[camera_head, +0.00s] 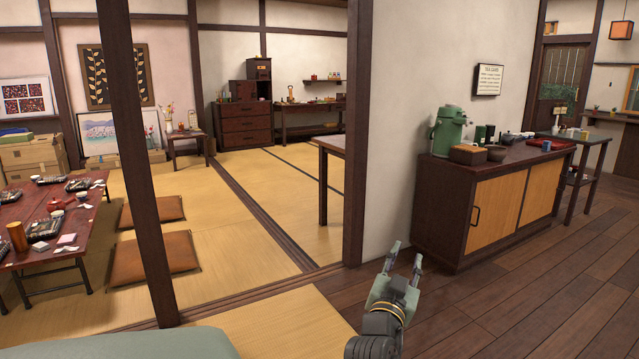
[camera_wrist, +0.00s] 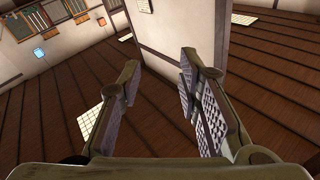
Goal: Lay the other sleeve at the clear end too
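I cannot make out a sleeve for certain in either view. The low red-brown table (camera_head: 80,223) at the left carries dark trays, cups and small pale pieces, too small to identify; one pale pinkish piece (camera_head: 67,239) lies near its front edge. My gripper (camera_head: 405,252) is in front of the wooden floor at the lower middle, far to the right of that table. In the wrist view my gripper (camera_wrist: 160,75) has its two fingers wide apart with nothing between them.
A dark post (camera_head: 135,150) stands between me and the tatami room, and a wall end stands right of the opening. A cabinet (camera_head: 487,205) with a green air pot (camera_head: 450,131) is at the right. Brown cushions (camera_head: 153,257) lie beside the low table. The wooden floor at right is clear.

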